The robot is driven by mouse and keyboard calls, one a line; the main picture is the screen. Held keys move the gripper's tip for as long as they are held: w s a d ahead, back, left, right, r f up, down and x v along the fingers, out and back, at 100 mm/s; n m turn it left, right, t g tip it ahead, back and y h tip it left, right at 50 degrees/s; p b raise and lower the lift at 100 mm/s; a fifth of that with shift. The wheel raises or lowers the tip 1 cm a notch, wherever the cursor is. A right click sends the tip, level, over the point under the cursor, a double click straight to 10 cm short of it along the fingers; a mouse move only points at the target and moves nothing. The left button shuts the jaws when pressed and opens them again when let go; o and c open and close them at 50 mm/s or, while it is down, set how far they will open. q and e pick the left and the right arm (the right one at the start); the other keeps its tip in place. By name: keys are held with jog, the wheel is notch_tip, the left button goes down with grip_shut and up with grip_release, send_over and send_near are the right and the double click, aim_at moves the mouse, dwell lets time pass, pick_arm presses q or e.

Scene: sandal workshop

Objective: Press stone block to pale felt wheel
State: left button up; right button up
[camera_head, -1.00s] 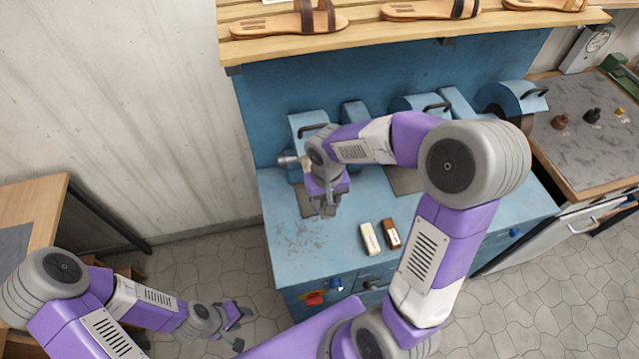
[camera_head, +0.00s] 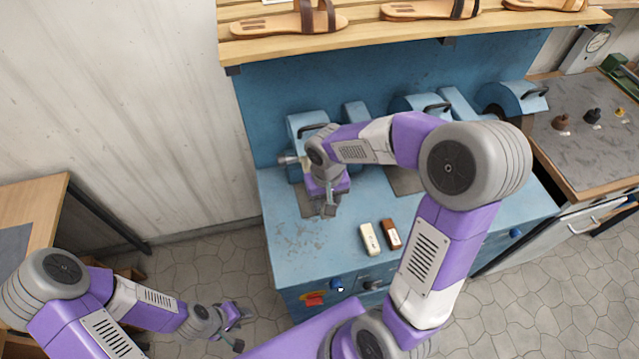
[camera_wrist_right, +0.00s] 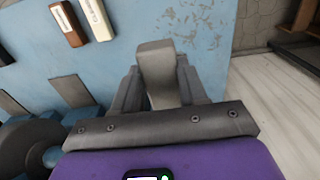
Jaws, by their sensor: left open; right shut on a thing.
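My right gripper (camera_head: 324,204) hangs over the left part of the blue bench, in front of the left machine. In the right wrist view its fingers (camera_wrist_right: 159,92) are shut on the grey stone block (camera_wrist_right: 157,70), which sticks out past the fingertips. I cannot make out the pale felt wheel: my right wrist and forearm cover much of the left machine (camera_head: 306,122), and only a metal spindle end (camera_head: 288,160) shows at its left. I cannot tell any contact there. My left gripper (camera_head: 241,318) is open and empty, low over the floor at the left.
A white bar (camera_head: 369,239) and a brown bar (camera_head: 391,235) lie on the blue bench (camera_head: 300,262), right of my right gripper. A wooden shelf (camera_head: 360,42) with sandals overhangs the back. A dark wheel (camera_wrist_right: 28,146) shows in the wrist view. The bench's front left is clear.

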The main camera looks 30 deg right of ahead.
pick_arm(q)
jog(key=shift+f, duration=0.1)
pick_arm(e)
jog(key=shift+w, duration=0.1)
dwell(0.5)
jog(key=shift+s+a+f+b, duration=0.2)
jog(key=shift+s+b, duration=0.35)
jog(key=shift+s, duration=0.25)
pick_arm(q)
jog(key=shift+f+b, duration=1)
jog(key=shift+f, duration=0.4)
pick_arm(e)
jog(key=shift+s+a+f, duration=0.2)
jog(key=shift+s, duration=0.65)
jog(key=shift+s+a+f, duration=0.2)
jog(key=shift+s+f, duration=0.05)
jog(key=shift+s, duration=0.65)
jog(key=shift+s+a+f, duration=0.2)
jog(key=shift+s, duration=0.65)
